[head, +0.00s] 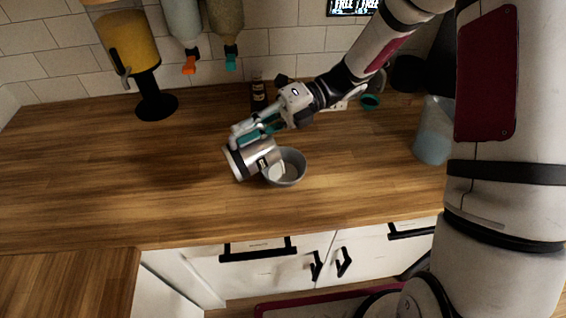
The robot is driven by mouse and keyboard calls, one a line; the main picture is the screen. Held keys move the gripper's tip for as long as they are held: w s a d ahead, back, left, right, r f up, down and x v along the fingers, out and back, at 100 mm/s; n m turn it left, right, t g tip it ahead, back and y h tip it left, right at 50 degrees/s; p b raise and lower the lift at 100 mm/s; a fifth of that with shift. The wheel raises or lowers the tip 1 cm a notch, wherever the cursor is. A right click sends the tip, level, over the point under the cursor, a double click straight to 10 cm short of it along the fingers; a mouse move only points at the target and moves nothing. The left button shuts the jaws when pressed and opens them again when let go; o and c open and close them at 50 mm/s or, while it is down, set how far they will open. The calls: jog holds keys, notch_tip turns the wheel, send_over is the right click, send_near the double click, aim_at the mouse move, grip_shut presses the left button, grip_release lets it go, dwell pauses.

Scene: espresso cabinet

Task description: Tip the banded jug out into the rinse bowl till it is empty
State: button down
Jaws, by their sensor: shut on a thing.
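The banded jug (255,158) is a metal jug, held tilted on its side with its mouth end towards the right. My gripper (258,134) is shut on the jug from behind and above. The grey rinse bowl (299,168) stands upright on the wooden counter, just right of the jug. The jug's mouth end overlaps the bowl's left side in the picture. Something white (277,171) shows at the jug's mouth over the bowl; I cannot tell whether it is flowing. The jug's inside is hidden.
The wooden counter (90,190) is clear to the left. A yellow dispenser on a black stand (130,45) stands at the back left. Two hanging dispensers (226,25) are on the wall. A dark bottle (258,92) stands behind my gripper. A translucent container (433,135) is at the right.

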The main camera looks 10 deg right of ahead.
aim_at(227, 153)
jog(key=shift+w+d+r, duration=0.1)
jog(key=shift+d+r, duration=0.05)
jog(key=shift+d, duration=0.05)
jog(key=a+h, duration=0.1)
jog(key=s+a+f+h+p, duration=0.1)
jog(key=a, duration=0.1)
jog(key=s+a+f+t+h+p, duration=0.1)
jog(key=a, duration=0.1)
jog(key=shift+f, duration=0.2)
jog(key=shift+w+f, duration=0.1)
jog(key=shift+f, duration=0.1)
jog(key=shift+s+a+f+t+h+p, duration=0.6)
jog(key=shift+a+f+h+p, duration=0.35)
jog(key=shift+a+f+h, duration=0.7)
jog(key=shift+s+a+f+t+h+p, duration=0.6)
jog(key=shift+a+f+h+p, duration=0.55)
jog(key=shift+h, duration=0.65)
jog(key=shift+s+a+f+t+h+p, duration=0.5)
jog(key=shift+a+f+t+h+p, duration=0.25)
jog(key=shift+a+f+h, duration=0.95)
jog(key=shift+a+f+t+h+p, duration=0.15)
jog(key=shift+f+h+p, duration=0.05)
jog(key=shift+f+h, duration=0.25)
jog(key=shift+a+f+t+h+p, duration=0.1)
jog(key=shift+a+f+h+p, duration=0.05)
jog(key=shift+f+h, duration=0.25)
